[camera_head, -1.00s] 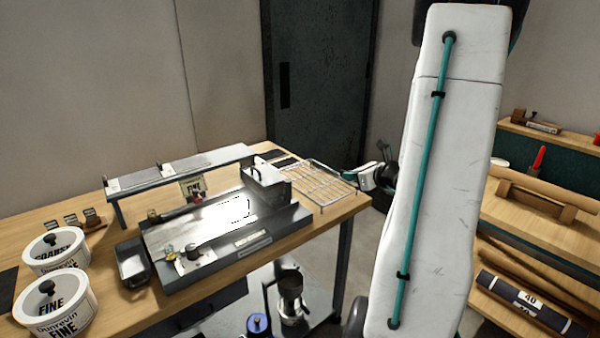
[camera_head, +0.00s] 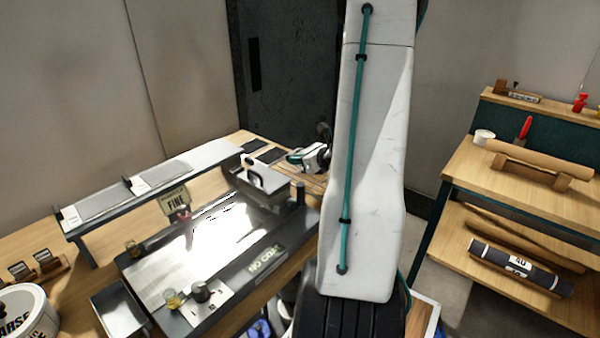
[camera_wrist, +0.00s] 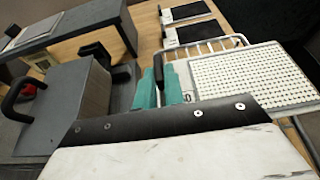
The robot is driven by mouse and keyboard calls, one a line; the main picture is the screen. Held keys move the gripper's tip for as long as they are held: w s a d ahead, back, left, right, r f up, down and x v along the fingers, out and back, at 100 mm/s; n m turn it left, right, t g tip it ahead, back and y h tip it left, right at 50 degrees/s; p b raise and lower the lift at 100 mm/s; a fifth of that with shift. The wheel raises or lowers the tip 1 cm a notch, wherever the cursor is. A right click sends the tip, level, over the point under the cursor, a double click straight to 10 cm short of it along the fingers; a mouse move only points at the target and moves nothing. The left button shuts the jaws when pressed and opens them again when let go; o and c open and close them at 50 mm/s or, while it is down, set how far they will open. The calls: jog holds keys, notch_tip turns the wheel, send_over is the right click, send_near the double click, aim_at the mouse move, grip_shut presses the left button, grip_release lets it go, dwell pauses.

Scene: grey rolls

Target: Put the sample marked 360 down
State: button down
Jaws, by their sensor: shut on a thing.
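My gripper (camera_wrist: 160,85) has teal fingers that are close together in the wrist view. A pale, dotted panel (camera_wrist: 255,78) extends to the right of the fingers, over the wire rack (camera_wrist: 205,46). I take it to be the held sample marked 360; only a digit like 0 can be made out by the fingers, and the grip itself is partly hidden. In the head view, my gripper (camera_head: 318,155) is above the wire rack (camera_head: 316,183) at the bench's far right end. My arm hides much of the rack there. Whether the panel touches the rack cannot be told.
Two dark cards (camera_head: 262,152) lie beyond the rack. A machine with a NO COAT label (camera_head: 266,259) and a grey lidded block (camera_head: 264,180) stands left of the rack. A raised shelf (camera_head: 150,185) runs behind it. Wooden shelving (camera_head: 530,190) stands at right.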

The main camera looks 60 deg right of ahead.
jog(key=shift+f, duration=2.7)
jog(key=shift+f, duration=0.15)
jog(key=c, duration=1.5)
grip_release()
jog(key=shift+s+r, duration=0.3)
jog(key=shift+s, duration=0.05)
jog(key=v, duration=1.1)
jog(key=shift+s+a+r, duration=0.1)
jog(key=shift+s, duration=0.1)
